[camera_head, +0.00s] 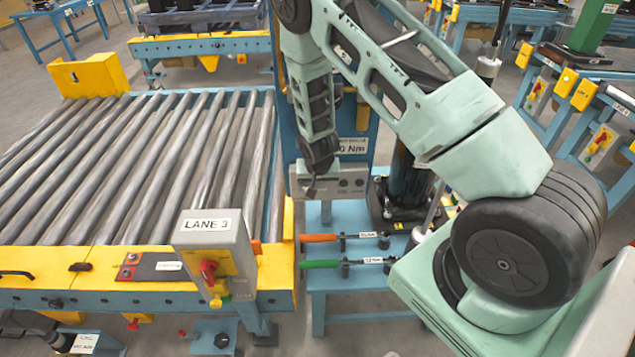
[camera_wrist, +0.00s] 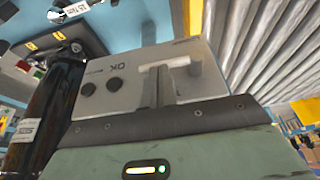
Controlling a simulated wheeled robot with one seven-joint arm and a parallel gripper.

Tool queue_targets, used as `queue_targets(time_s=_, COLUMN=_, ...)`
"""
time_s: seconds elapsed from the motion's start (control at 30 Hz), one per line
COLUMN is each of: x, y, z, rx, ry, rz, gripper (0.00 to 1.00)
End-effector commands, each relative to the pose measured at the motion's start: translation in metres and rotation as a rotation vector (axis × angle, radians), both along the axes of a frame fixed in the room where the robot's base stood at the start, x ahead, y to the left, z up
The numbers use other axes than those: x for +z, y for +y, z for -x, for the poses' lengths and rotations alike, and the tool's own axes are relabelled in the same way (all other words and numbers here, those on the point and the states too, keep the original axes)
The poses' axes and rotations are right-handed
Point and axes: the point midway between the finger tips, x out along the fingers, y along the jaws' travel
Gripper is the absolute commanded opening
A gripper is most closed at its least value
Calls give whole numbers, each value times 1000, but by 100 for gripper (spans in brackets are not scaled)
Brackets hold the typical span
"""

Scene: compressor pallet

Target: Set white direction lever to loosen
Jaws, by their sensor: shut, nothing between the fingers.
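A grey control box (camera_head: 345,184) stands at the back of the blue bench, right of the roller conveyor. In the wrist view its face (camera_wrist: 120,68) carries "OK" lettering and two dark round buttons (camera_wrist: 100,87). A pale white bar (camera_wrist: 165,65), which looks like the direction lever, lies across the face just beyond my fingertips; its setting cannot be read. My gripper (camera_head: 312,188) is shut and empty in front of the box's left part. Its narrow grey fingers (camera_wrist: 158,88) overlap the bar in the wrist view; whether they touch it I cannot tell. My gripper hides the lever in the head view.
A black cylindrical tool (camera_wrist: 48,105) stands beside the box. Torque wrenches with an orange handle (camera_head: 319,238) and a green handle (camera_head: 321,263) lie on the blue bench (camera_head: 345,302). The roller conveyor (camera_head: 130,165) and LANE 3 switch post (camera_head: 214,250) are at left.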

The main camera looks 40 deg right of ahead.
Motion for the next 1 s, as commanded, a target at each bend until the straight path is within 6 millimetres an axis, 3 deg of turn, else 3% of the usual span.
queue_targets(time_s=1.0, x=-9, y=-2, z=1, rx=-6, ry=-74, rz=-112, gripper=0)
